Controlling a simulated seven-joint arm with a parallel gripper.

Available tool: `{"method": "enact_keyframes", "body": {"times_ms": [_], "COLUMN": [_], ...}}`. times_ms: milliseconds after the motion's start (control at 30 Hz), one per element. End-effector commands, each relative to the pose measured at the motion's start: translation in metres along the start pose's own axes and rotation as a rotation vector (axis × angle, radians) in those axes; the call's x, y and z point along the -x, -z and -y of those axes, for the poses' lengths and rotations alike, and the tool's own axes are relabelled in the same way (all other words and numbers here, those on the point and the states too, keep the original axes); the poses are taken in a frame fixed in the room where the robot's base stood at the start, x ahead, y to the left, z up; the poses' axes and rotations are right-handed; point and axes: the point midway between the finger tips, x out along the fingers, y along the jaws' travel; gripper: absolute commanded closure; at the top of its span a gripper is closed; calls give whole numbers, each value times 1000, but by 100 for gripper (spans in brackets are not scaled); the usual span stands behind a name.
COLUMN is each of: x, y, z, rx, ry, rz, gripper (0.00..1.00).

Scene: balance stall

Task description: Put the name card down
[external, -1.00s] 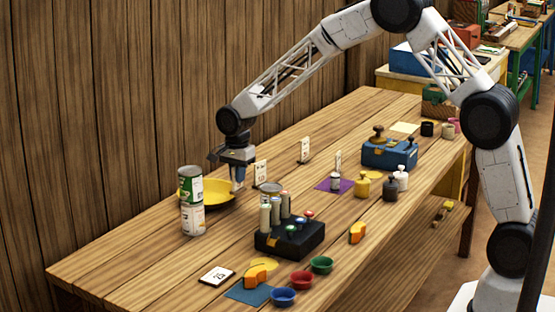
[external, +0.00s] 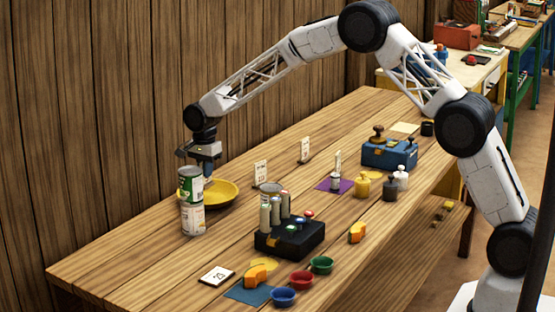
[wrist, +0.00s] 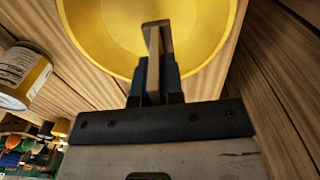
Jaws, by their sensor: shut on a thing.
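My gripper (external: 208,172) is shut on a thin, pale upright piece (wrist: 157,42), which I take to be the name card. It is seen nearly edge-on in the wrist view, so its face cannot be read. In the external view it is mostly hidden behind the cans and the gripper. My gripper (wrist: 156,80) holds it over the near part of the yellow dish (wrist: 85,25). The yellow dish also shows in the external view (external: 226,192). Whether the card touches the dish cannot be told.
Two stacked cans (external: 191,186) stand close beside my gripper at the dish's left. Two upright number cards (external: 260,174) (external: 305,149) stand further right, and one numbered card (external: 216,275) lies flat in front. A black box with cylinders (external: 289,240) sits mid-table. The table's left end is clear.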

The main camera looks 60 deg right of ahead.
Motion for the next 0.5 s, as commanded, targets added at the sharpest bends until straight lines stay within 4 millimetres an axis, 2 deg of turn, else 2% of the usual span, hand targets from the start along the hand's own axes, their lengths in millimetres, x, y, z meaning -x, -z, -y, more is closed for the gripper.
{"method": "enact_keyframes", "body": {"times_ms": [200, 500], "x": [-2, -1], "y": [0, 0], "z": [17, 20], "rx": [0, 0], "ry": [-1, 0], "rz": [0, 0], "gripper": [100, 100]}}
